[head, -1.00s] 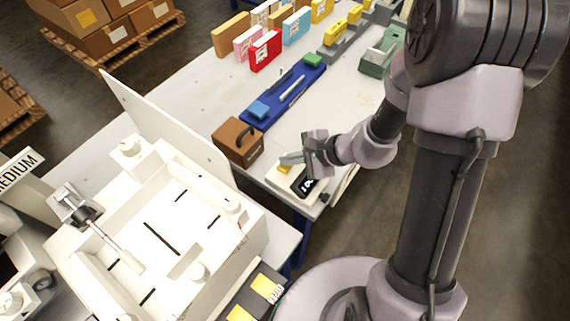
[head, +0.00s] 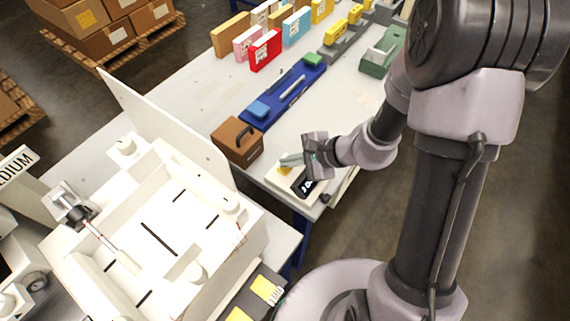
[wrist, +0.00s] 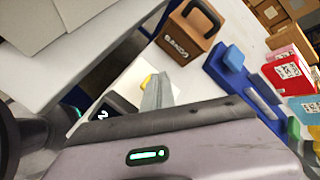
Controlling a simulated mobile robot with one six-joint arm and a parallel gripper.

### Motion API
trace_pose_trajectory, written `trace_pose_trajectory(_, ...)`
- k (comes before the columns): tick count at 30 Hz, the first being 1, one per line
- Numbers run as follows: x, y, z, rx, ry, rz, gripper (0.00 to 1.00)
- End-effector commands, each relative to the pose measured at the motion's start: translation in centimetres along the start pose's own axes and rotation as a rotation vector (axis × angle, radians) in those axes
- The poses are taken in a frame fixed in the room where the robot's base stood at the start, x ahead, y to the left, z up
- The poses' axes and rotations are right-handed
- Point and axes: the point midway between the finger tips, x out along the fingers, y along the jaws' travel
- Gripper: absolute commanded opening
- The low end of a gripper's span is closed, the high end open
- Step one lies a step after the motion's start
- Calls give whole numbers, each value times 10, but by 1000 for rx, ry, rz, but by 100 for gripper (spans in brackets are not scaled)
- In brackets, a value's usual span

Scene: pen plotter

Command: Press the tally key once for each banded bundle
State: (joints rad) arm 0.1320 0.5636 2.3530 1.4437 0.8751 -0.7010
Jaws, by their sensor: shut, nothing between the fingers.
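The tally counter (head: 280,181) is a pale box on the near corner of the table, with a yellow key (head: 285,170) and a black display (head: 303,184). In the wrist view the display (wrist: 103,115) shows what looks like a 2, tilted and partly cut off. My gripper (head: 288,160) is shut and empty, its fingertips at the yellow key. In the wrist view the fingers (wrist: 156,92) overlap the key (wrist: 149,81); whether they touch it I cannot tell. Upright coloured packs, including a red one (head: 265,51) and a light blue one (head: 296,28), stand farther back; bands are not clear.
A brown box with a handle (head: 236,142), lettered BANDS in the wrist view, stands left of the counter. A blue tray (head: 268,106) lies behind it. A white machine with an upright panel (head: 165,130) fills the near left. A green holder (head: 383,52) stands at the right edge.

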Motion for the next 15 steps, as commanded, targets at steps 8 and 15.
trace_pose_trajectory(8, -2, -1, 1, 0, 0, 0, 0)
trace_pose_trajectory(15, -12, -9, 8, 0, 1, -1, 0)
